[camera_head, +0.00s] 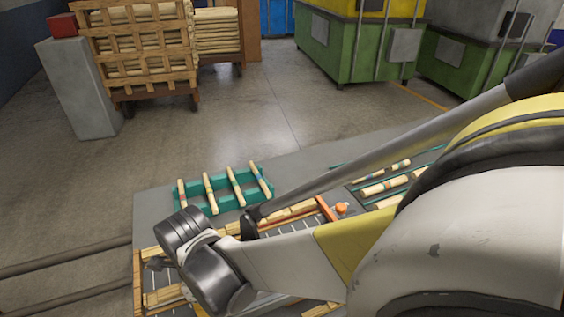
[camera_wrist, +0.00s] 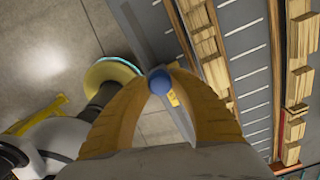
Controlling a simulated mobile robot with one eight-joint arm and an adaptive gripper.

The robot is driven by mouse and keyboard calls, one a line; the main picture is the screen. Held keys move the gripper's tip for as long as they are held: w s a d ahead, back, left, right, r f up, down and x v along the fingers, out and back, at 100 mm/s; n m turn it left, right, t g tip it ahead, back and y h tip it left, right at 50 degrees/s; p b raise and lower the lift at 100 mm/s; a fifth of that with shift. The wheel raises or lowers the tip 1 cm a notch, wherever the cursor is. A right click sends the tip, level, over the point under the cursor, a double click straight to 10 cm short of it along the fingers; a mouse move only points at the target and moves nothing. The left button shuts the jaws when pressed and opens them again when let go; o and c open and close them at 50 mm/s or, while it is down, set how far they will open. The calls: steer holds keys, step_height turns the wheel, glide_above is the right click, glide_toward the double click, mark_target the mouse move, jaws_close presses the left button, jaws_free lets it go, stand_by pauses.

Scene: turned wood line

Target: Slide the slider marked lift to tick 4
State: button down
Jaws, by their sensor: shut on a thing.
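In the wrist view, my gripper (camera_wrist: 160,80) has its two yellow-brown fingers closed around a round blue knob (camera_wrist: 160,82). The knob shows between the fingertips. A small yellow tab (camera_wrist: 173,98) shows just beside it, partly hidden by the right finger. A narrow grey strip (camera_wrist: 152,28) with a few pale marks runs up beyond the fingertips. I cannot read a lift label or tick numbers, so the knob's tick is unclear. In the head view my arm hides the blue knob and the fingers.
Wooden notched rails (camera_wrist: 215,75) flank a grey bed (camera_wrist: 245,60) with white lines. In the head view, a teal rack (camera_head: 225,200) holds several turned wood pieces. An orange knob (camera_head: 341,208) sits right of the wooden frame. Open floor (camera_head: 230,120) lies beyond the table.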

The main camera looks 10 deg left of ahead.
steer(key=shift+s+a, duration=0.35)
steer(key=shift+a, duration=0.15)
steer(key=c, duration=1.1)
jaws_free()
